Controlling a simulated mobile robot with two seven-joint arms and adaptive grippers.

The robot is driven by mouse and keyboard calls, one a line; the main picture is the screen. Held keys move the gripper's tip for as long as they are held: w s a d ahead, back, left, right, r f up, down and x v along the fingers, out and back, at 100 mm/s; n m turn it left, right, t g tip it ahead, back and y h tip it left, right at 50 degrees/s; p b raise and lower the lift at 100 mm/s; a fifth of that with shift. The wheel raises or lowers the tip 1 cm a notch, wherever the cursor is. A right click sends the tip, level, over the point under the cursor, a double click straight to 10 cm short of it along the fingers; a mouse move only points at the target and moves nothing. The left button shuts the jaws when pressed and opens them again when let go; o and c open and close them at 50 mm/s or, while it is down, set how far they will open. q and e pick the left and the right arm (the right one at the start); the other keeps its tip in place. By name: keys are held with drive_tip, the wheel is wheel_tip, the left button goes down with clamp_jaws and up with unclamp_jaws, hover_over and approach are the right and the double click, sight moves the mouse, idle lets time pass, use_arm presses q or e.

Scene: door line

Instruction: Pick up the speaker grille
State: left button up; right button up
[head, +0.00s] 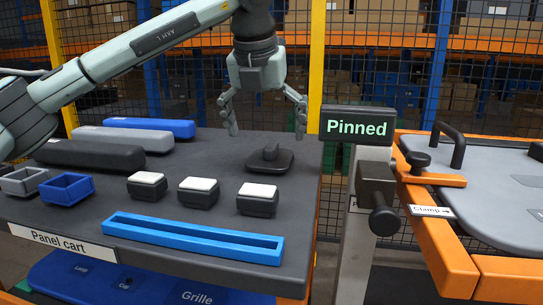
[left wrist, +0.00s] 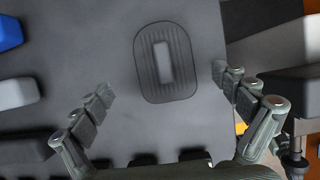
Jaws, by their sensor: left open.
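The speaker grille (head: 270,160) is a dark rounded plate with a raised block in its middle. It lies flat on the panel cart (head: 75,215) near the back right corner. In the left wrist view the ribbed grille (left wrist: 150,80) shows from above, between and beyond the fingertips. My left gripper (head: 266,128) points down above the grille, open, with one finger to each side and a gap below. In the left wrist view its fingers (left wrist: 162,82) are wide apart and empty. My right gripper is not in view.
Dark blocks with white tops (head: 198,185), a blue tray (head: 190,238), small bins (head: 66,188) and long bars (head: 90,155) share the cart. A post with a "Pinned" sign (head: 357,127) and an orange clamp fixture (head: 435,235) stand close on the right.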

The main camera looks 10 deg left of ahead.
sight(271, 145)
use_arm(q)
drive_tip(key=x, duration=0.4)
drive_tip(key=shift+w+d, duration=0.3)
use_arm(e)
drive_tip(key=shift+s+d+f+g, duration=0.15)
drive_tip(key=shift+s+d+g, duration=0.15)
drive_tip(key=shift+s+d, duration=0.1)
use_arm(q)
drive_tip(key=shift+c, duration=0.6)
drive_tip(key=c, duration=1.2)
drive_tip(key=shift+o, duration=0.2)
drive_tip(key=shift+r, duration=0.15)
